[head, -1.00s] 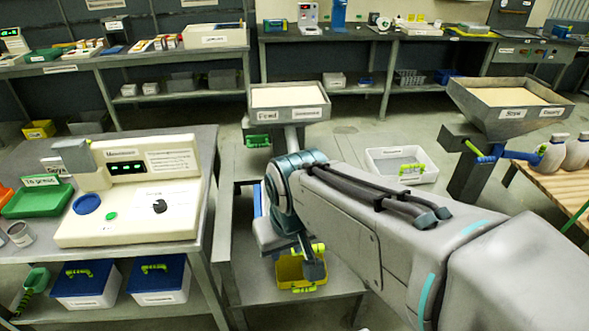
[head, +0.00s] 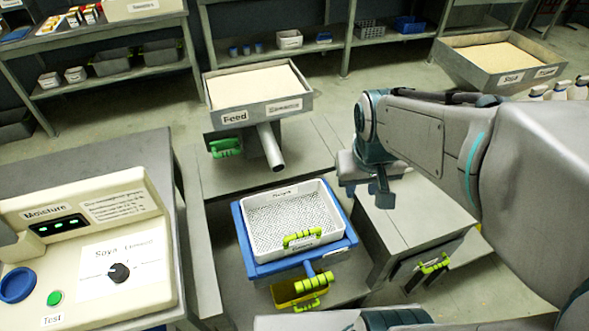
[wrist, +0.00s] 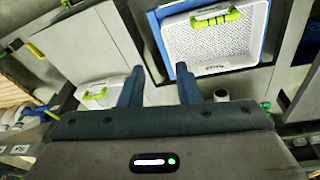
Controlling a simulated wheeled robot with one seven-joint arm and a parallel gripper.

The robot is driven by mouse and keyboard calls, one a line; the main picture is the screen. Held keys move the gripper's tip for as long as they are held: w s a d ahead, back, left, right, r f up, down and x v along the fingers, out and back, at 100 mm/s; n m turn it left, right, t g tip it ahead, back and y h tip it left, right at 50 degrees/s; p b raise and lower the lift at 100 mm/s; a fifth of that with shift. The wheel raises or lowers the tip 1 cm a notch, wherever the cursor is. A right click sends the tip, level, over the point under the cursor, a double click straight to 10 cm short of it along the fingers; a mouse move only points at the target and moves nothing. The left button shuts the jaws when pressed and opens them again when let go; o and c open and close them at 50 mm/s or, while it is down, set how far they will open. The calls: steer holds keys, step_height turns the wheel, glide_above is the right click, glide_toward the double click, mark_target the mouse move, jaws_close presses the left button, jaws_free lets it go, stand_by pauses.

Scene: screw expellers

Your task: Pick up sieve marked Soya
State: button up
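A white perforated sieve tray (head: 293,222) with a yellow-green handle sits in a blue frame on the low grey bench. Its label is too small to read, so I cannot tell whether it says Soya. It also shows at the upper right of the wrist view (wrist: 210,50). My gripper (head: 380,190) is to the right of the sieve in the head view, apart from it and empty. In the wrist view its two blue fingers stand apart (wrist: 161,90), below and left of the sieve.
A Feed hopper (head: 258,98) stands behind the sieve and a Soya-labelled hopper (head: 500,62) at the back right. A yellow bin (head: 284,291) sits below the sieve. The moisture tester (head: 85,250) is at left. A grey block (head: 410,228) stands right of the sieve.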

steer(key=w+f+n+g+p, duration=0.1)
steer(key=w+f, duration=0.5)
steer(key=w, duration=0.3)
steer(key=n+g, duration=0.1)
steer(key=n, duration=0.1)
glide_above(331, 214)
step_height(331, 214, down, 6)
steer(key=shift+y, duration=0.3)
step_height(331, 214, down, 14)
steer(key=shift+w+d+f+p, duration=0.1)
steer(key=shift+w+f+p, duration=0.1)
steer(key=shift+p, duration=0.6)
jaws_close()
